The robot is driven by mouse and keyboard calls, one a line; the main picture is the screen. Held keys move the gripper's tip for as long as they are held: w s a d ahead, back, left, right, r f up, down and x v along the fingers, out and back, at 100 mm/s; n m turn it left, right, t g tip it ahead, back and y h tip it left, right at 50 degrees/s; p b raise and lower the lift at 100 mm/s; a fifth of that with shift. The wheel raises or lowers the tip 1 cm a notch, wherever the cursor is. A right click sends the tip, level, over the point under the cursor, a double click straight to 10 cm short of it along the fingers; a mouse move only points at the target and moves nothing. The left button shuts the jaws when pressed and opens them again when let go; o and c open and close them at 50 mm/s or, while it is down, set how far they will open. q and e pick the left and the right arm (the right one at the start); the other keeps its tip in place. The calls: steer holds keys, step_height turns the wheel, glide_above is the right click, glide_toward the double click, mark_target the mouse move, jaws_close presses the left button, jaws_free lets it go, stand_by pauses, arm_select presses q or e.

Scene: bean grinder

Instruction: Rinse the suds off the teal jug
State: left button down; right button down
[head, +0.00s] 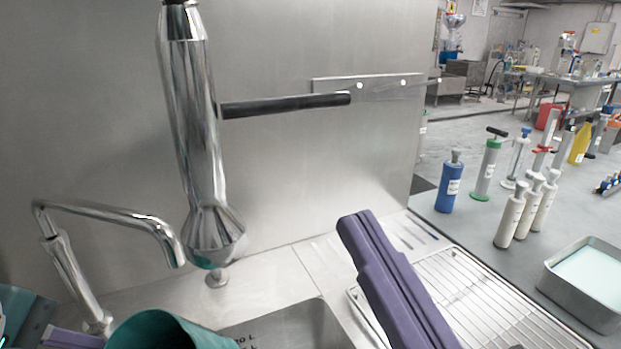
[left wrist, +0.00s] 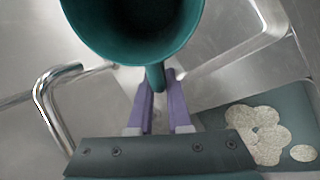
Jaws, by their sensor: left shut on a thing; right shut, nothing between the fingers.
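The teal jug (head: 165,332) shows at the bottom edge of the head view, partly cut off, at the sink's left side. In the left wrist view the jug (left wrist: 130,48) is seen into its open mouth, and its inside looks dark and plain. I make out no suds on the parts that show. My left gripper (left wrist: 159,82) is shut on the jug's handle. My right gripper (head: 352,222) is shut and empty, above the wire rack.
A bent chrome tap (head: 110,212) stands left of the spray head. The sink basin (head: 290,325) lies right of the jug. The wire rack (head: 470,300) is on the right. Several bottles (head: 510,215) and a grey tub (head: 585,280) stand farther right. A steel panel rises behind.

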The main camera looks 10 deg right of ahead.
arm_select(q)
steer(key=shift+s+a+p, duration=0.55)
steer(key=shift+s+p, duration=0.1)
steer(key=shift+s, duration=0.25)
steer(key=shift+s+a+p, duration=0.55)
steer(key=shift+s+p, duration=0.1)
steer(key=shift+s, duration=0.2)
steer(key=s+a+r+p, duration=0.2)
steer(key=s+r+p, duration=0.2)
steer(key=p, duration=0.4)
steer(key=shift+s+a, duration=0.15)
steer(key=shift+a, duration=0.2)
stand_by(1.1)
